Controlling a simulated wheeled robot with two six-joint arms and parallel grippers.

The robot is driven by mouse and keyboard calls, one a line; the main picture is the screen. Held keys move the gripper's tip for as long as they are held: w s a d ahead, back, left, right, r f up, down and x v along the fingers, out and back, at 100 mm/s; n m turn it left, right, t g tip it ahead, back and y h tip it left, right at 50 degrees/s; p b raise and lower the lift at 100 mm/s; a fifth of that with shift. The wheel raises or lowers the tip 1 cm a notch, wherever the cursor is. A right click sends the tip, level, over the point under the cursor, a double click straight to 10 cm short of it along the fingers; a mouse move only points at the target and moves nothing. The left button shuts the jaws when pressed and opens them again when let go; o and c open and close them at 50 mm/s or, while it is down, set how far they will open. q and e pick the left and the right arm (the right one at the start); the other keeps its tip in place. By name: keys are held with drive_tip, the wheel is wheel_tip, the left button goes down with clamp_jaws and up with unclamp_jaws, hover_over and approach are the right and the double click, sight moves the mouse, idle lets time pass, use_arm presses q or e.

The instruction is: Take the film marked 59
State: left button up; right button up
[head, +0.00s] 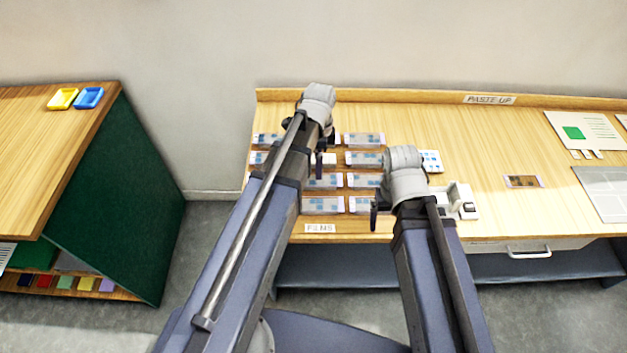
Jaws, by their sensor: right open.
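Several film strips lie in two columns on the wooden paste-up table (480,200), behind a label that seems to read FILMS (320,229). They include a back right strip (365,139), a middle strip (323,182) and a front left strip (322,206). Their numbers are too small to read, so I cannot tell which is 59. My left gripper (320,165) is over the left column, its jaws mostly hidden by its arm. My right gripper (374,212) is open and appears empty at the front of the right column. The arms cover parts of several strips.
A brown strip (523,182) and printed sheets (585,132) lie farther right. A separate side table (40,150) holds yellow (62,98) and blue (89,97) trays.

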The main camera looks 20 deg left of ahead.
use_arm(q)
drive_tip(key=shift+o, duration=0.4)
drive_tip(key=shift+d+f+b, duration=0.1)
drive_tip(key=shift+f+b, duration=0.5)
drive_tip(key=shift+f, duration=0.35)
use_arm(e)
drive_tip(key=shift+o, duration=0.3)
wheel_tip(320, 180, down, 2)
drive_tip(key=shift+d, duration=0.1)
drive_tip(key=shift+r, duration=0.1)
use_arm(q)
drive_tip(key=f+b, duration=0.5)
drive_tip(key=shift+w+f, duration=0.1)
drive_tip(key=shift+w, duration=0.15)
use_arm(e)
wheel_tip(320, 180, down, 5)
drive_tip(key=shift+f, duration=0.1)
use_arm(q)
drive_tip(key=c, duration=1.4)
drive_tip(key=shift+r, duration=0.2)
wheel_tip(320, 180, up, 10)
drive_tip(key=p, duration=1)
use_arm(e)
wheel_tip(320, 180, up, 10)
use_arm(q)
drive_tip(key=shift+f, duration=0.1)
